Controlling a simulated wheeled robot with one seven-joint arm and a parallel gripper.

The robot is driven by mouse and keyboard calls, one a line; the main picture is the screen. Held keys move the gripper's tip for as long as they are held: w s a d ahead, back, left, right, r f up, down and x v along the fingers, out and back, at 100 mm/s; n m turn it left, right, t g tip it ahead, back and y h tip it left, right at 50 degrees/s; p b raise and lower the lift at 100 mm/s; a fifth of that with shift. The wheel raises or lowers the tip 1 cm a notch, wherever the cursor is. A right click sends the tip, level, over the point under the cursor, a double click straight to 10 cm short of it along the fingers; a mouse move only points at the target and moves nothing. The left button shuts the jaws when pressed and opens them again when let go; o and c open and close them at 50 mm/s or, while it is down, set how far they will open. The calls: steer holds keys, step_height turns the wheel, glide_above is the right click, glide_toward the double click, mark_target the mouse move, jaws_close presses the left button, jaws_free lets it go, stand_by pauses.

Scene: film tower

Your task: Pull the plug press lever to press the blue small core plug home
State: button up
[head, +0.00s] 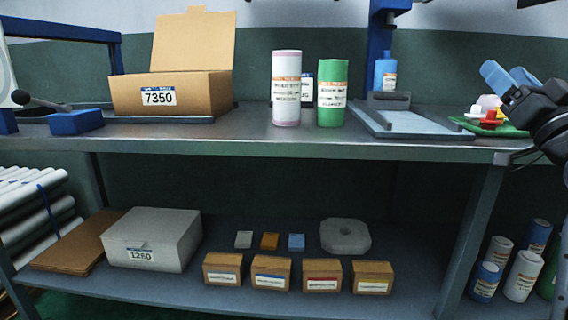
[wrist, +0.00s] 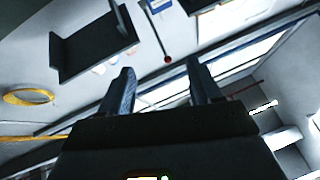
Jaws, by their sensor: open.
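My gripper (head: 508,76) is at the right edge of the head view, above the bench's right end. Its blue-tipped fingers are apart with nothing between them; they also show in the wrist view (wrist: 162,78). In the wrist view, a thin dark rod with a red ball end (wrist: 167,59), which looks like the press lever, lies beyond the gap between the fingertips, apart from them. In the head view, a blue upright post (head: 379,35), probably the press, rises behind a blue core (head: 385,73). The blue plug cannot be made out.
Below my gripper, a green tray (head: 515,131) holds white, red and yellow pieces. A grey-blue fixture (head: 408,121) lies left of it. Pink-white (head: 286,90) and green (head: 332,95) tubes and an open carton (head: 170,93) stand on the bench (head: 250,140).

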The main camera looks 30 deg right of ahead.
steer(key=w+a+f+m+g, duration=0.1)
steer(key=a+f, duration=0.3)
steer(key=f, duration=0.3)
steer(key=w+a+f+m+g, duration=0.1)
steer(key=a+f, duration=0.2)
steer(key=f, duration=0.5)
steer(key=s+a+f+n+g+y, duration=0.1)
steer(key=s+a+f+g, duration=0.1)
steer(key=s+a+f, duration=0.5)
steer(key=s+a+f+n+g+y, duration=0.1)
steer(key=s+a+f+g+y, duration=0.15)
steer(key=a+f, duration=0.85)
steer(key=s+a+f+n+y, duration=0.1)
steer(key=s+a, duration=0.2)
steer(key=s, duration=0.4)
steer(key=s+a+f+n+g+y, duration=0.1)
steer(key=s+a+f+n+y, duration=0.1)
steer(key=s+a, duration=0.2)
steer(key=s+a+f+n+g+y, duration=0.1)
steer(key=s+a, duration=0.3)
steer(key=s, duration=0.7)
steer(key=shift+a+f+n+y, duration=0.2)
steer(key=shift+n+y, duration=0.25)
steer(key=shift+n, duration=0.25)
step_height(320, 180, up, 28)
steer(key=p, duration=2.8)
steer(key=shift+w+r+p, duration=0.15)
steer(key=shift+r+p, duration=0.05)
steer(key=shift+p, duration=0.2)
